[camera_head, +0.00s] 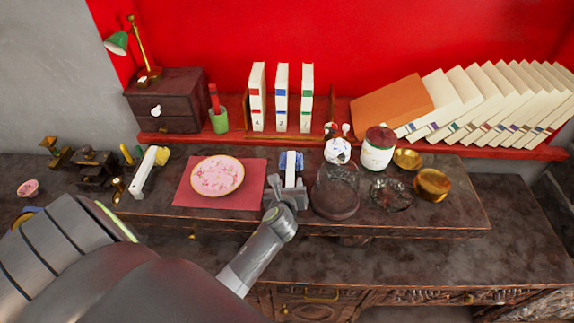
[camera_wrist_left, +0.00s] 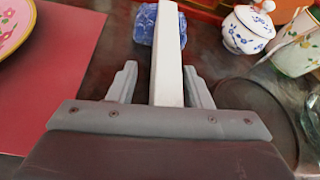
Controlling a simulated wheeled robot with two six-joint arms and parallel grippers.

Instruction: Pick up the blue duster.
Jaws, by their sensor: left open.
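The blue duster (camera_head: 291,160) lies on the raised dark shelf, between the red mat and a glass dome. Its blue head points to the back and its white handle comes toward me. In the left wrist view the blue head (camera_wrist_left: 148,24) is at the top, with the white handle running down from it. My left gripper (camera_head: 287,188) is open at the handle's near end. In the left wrist view the gripper's two fingers (camera_wrist_left: 163,82) stand on either side of the handle, with gaps visible. The handle's near end is hidden behind the gripper body. My right gripper is not in view.
A pink plate (camera_head: 217,175) lies on the red mat (camera_head: 258,183) to the left. The glass dome (camera_head: 336,185) stands close on the right, near a lidded jar (camera_head: 378,149) and brass bowls. A similar yellow-headed duster (camera_head: 144,175) lies further left. Upright books stand behind.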

